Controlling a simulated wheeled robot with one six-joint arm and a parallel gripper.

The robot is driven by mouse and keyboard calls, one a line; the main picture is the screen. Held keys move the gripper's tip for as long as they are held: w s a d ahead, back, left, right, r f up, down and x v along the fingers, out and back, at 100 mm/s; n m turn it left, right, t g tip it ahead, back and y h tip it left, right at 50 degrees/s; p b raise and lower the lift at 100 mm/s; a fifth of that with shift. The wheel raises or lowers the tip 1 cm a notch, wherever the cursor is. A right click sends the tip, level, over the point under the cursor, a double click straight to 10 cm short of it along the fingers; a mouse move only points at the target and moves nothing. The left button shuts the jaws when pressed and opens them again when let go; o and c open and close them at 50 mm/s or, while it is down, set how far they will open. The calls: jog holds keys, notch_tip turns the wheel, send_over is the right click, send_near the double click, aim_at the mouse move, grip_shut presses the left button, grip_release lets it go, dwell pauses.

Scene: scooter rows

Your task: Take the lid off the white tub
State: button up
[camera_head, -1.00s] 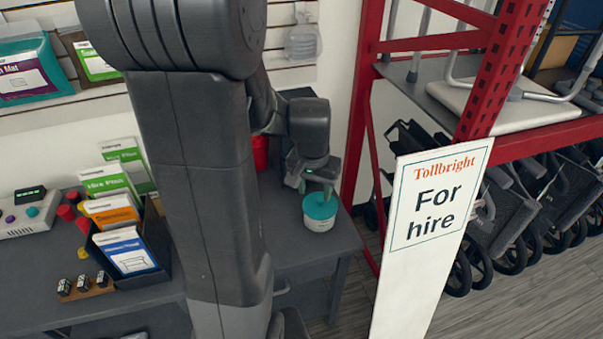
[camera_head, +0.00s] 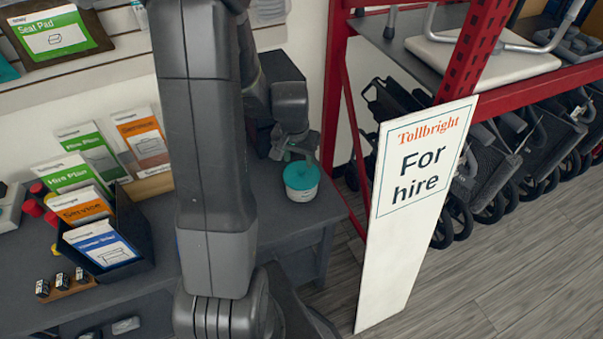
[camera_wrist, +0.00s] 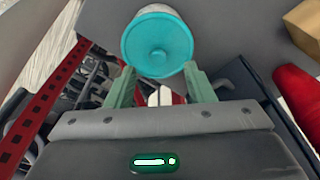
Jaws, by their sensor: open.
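The white tub (camera_head: 301,193) stands on the grey table near its right end. Its teal lid (camera_head: 301,175) is on top, and in the wrist view the round lid (camera_wrist: 157,42) with a small central knob lies just beyond my fingertips, with a little of the white tub (camera_wrist: 160,8) behind it. My gripper (camera_head: 291,156) is behind and above the lid in the head view. In the wrist view my gripper (camera_wrist: 158,72) is open, its two green fingers spread either side of the lid's near edge with nothing between them. I cannot tell whether a finger touches the lid.
A dark box of leaflets (camera_head: 130,225) and batteries on a wooden block (camera_head: 66,285) are on the table's left part. A "For hire" board (camera_head: 415,205) stands right of the table, before a red rack (camera_head: 335,80). In the wrist view, a red object (camera_wrist: 300,95) is at right.

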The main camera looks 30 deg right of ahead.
aim_at(301, 169)
jog(key=shift+w+d+f+p, duration=0.1)
jog(key=shift+d+f+p, duration=0.1)
jog(key=shift+f, duration=0.65)
jog(key=shift+w+d+f+p, duration=0.1)
jog(key=shift+d+f, duration=0.15)
jog(key=shift+f, duration=0.65)
jog(key=shift+w+d+f+p, duration=0.1)
jog(key=shift+d+f+p, duration=0.1)
jog(key=shift+f, duration=0.65)
grip_shut()
